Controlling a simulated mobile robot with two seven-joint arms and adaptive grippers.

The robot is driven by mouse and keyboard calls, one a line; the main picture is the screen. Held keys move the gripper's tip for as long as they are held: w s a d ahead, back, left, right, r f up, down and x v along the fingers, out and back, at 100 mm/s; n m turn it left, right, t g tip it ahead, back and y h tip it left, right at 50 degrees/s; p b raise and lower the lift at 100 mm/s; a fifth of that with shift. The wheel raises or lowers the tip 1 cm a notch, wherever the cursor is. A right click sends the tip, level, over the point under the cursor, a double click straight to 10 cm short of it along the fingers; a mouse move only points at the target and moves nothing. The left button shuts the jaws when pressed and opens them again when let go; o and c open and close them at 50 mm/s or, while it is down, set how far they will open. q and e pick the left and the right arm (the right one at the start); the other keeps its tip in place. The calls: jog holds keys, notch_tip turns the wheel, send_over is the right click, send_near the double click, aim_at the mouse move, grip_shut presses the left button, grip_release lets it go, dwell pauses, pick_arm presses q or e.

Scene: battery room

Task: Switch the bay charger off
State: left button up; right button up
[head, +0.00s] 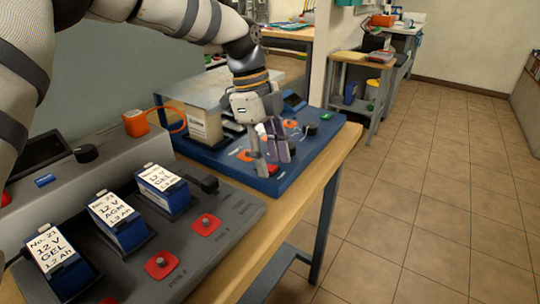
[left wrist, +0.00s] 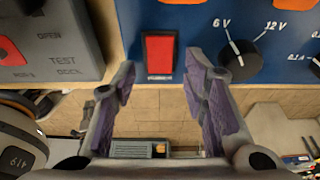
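The blue charger unit (head: 215,158) sits on the wooden bench, with knobs and orange-red terminals on its top. In the left wrist view its blue panel (left wrist: 203,18) carries a red rectangular switch (left wrist: 160,52) in a dark frame, with a small unreadable label under it. A black knob (left wrist: 240,62) marked 6 V and 12 V is to the right of the switch. My left gripper (head: 273,164) is over the unit's near right edge. Its fingers are apart and empty, and in the left wrist view (left wrist: 161,80) the tips flank the switch's lower end. My right gripper is not in view.
A grey dock (head: 243,212) with three labelled batteries (head: 118,219) and red buttons stands left of the charger. An orange block (head: 136,123) with a cable sits behind. The tiled floor (head: 430,190) to the right is clear.

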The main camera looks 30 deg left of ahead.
pick_arm(q)
jog(key=v, duration=1.2)
